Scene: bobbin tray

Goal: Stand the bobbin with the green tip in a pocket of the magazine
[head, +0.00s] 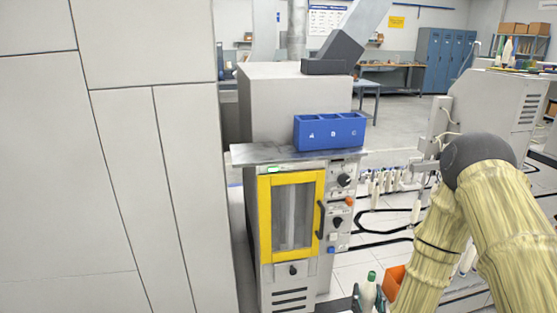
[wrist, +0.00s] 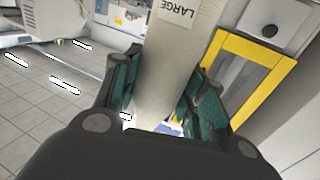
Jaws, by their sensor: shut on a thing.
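The blue magazine (head: 330,141) stands on the metal ledge of the machine, with pockets marked A, B and C along its front. I cannot see down to the bottoms of the pockets. The pale bobbin with the green tip (head: 370,289) is at the bottom edge of the head view, roughly upright, below and to the right of the magazine. My gripper (head: 368,303) is shut on it and partly cut off by the frame. In the wrist view the fingers of my gripper (wrist: 158,95) close on both sides of the bobbin (wrist: 173,65), which bears a "LARGE" label.
The machine has a yellow-framed door (head: 291,216) with knobs beside it. A grey cabinet (head: 295,105) rises behind the magazine. Several pale bobbins (head: 383,181) hang on a rail at the right. An orange bin (head: 394,281) is low beside my arm. A wall of panels fills the left.

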